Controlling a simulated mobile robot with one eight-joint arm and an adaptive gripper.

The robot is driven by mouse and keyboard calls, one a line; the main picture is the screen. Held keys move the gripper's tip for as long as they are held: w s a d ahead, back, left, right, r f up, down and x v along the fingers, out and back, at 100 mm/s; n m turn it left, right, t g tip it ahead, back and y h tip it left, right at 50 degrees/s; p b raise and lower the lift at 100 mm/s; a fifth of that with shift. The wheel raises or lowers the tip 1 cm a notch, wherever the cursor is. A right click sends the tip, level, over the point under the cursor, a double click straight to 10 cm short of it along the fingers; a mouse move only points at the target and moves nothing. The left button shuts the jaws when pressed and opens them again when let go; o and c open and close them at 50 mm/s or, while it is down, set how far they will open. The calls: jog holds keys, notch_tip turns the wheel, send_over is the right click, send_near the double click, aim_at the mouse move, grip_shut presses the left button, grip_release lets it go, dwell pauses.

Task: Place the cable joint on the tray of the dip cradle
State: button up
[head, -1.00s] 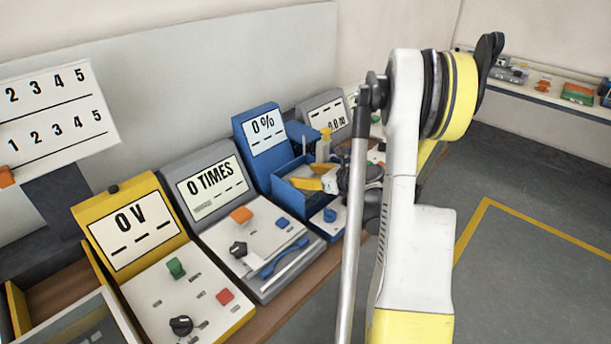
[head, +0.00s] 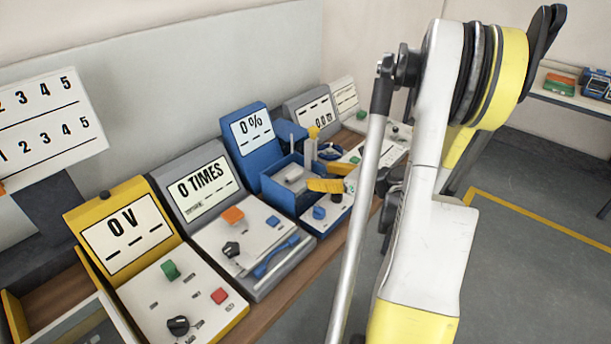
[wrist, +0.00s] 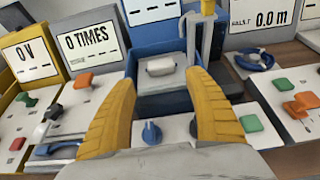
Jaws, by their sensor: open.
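The dip cradle is the blue unit (head: 250,150) with a "0 %" display and an open-topped blue box. In the wrist view, its pale tray (wrist: 176,84) shows inside the box. A short pale rounded piece, which looks like the cable joint (wrist: 160,67), lies on this tray, apart from my fingers. My gripper (wrist: 159,80) is open with nothing between its yellow fingers, in front of and above the box.
A grey "0 TIMES" unit (head: 205,190) and a yellow "0 V" unit (head: 125,226) stand left of the cradle. A post (wrist: 191,38) rises at the box's right side. A blue coil (wrist: 256,60) lies farther right. Open floor (head: 545,270) lies right of the bench.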

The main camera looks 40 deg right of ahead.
jog(key=w+a+r+n+g+y, duration=0.1)
jog(key=a+r+n+g, duration=0.15)
jog(key=a+n, duration=0.6)
jog(key=w+a+r+n+g, duration=0.25)
jog(key=a+n, duration=0.35)
jog(key=a, duration=0.6)
jog(key=s+a+r+n+h, duration=0.1)
jog(key=s+a+r+n, duration=0.1)
jog(key=s+a+n, duration=0.4)
jog(key=s+a+r+n+g+h, duration=0.1)
jog(key=s+a+n, duration=0.5)
jog(key=n, duration=0.8)
jog(key=a+r, duration=0.1)
jog(key=a, duration=0.1)
jog(key=shift+s+a+r+n, duration=0.25)
jog(key=shift+s+a+n, duration=0.1)
jog(key=shift+s+a, duration=0.05)
jog(key=shift+d, duration=0.1)
